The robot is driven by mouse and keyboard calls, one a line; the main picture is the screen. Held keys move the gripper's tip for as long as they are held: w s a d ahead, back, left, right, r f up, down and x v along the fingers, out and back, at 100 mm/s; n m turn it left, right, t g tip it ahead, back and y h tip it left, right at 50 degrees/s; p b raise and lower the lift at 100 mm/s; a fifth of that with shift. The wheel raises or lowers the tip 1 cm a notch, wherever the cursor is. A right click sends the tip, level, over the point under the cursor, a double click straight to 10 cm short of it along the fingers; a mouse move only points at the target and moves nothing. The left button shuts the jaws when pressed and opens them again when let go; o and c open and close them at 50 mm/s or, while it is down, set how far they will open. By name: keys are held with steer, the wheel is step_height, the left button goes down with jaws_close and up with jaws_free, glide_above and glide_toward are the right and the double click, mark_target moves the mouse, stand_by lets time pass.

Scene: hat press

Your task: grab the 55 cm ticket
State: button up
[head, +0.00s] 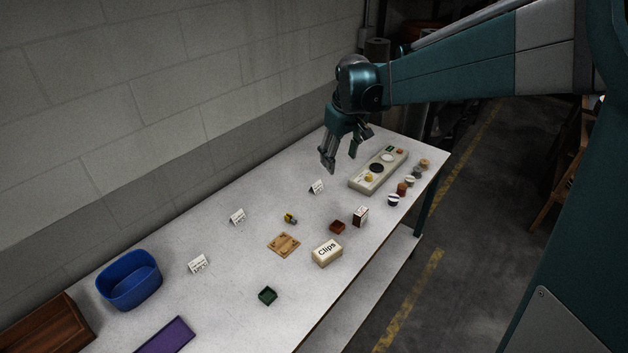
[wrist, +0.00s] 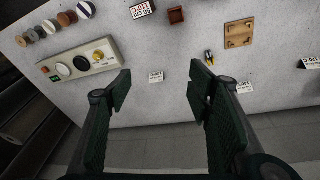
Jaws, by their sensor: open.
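Three small white folded tickets stand on the table; their print is too small to read, so I cannot tell which is the 55 cm one. In the head view they are a far ticket (head: 317,186), a middle ticket (head: 238,216) and a near ticket (head: 198,264). In the wrist view one ticket (wrist: 156,77) shows between the fingertips, another (wrist: 245,87) beyond the right finger, and a third (wrist: 311,63) at the right edge. My gripper (head: 341,157) is open and empty, above the table's far part near the far ticket; its fingers also frame the wrist view (wrist: 161,93).
A control panel (head: 365,182) and several round spools lie at the far end. A small printed box (head: 360,216), a Clips box (head: 327,253), a wooden board (head: 284,245) and a blue bin (head: 130,281) stand nearer. The wall (head: 150,120) runs along the table's left side.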

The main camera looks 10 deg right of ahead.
steer(key=w+a+f+n+g+p, duration=0.1)
steer(key=w+a+f+n+p, duration=0.1)
steer(key=w+f, duration=0.65)
steer(key=n+g+p, duration=0.1)
steer(key=g+p, duration=0.1)
glide_above(316, 186)
steer(key=f, duration=0.8)
steer(key=shift+w+d+f, duration=0.15)
steer(key=shift+w+d, duration=0.1)
steer(key=shift+w, duration=0.05)
steer(key=shift+w+a+f, duration=0.1)
steer(key=shift+w+f, duration=0.15)
steer(key=shift+f, duration=0.3)
steer(key=shift+f, duration=1.3)
steer(key=shift+f, duration=2.6)
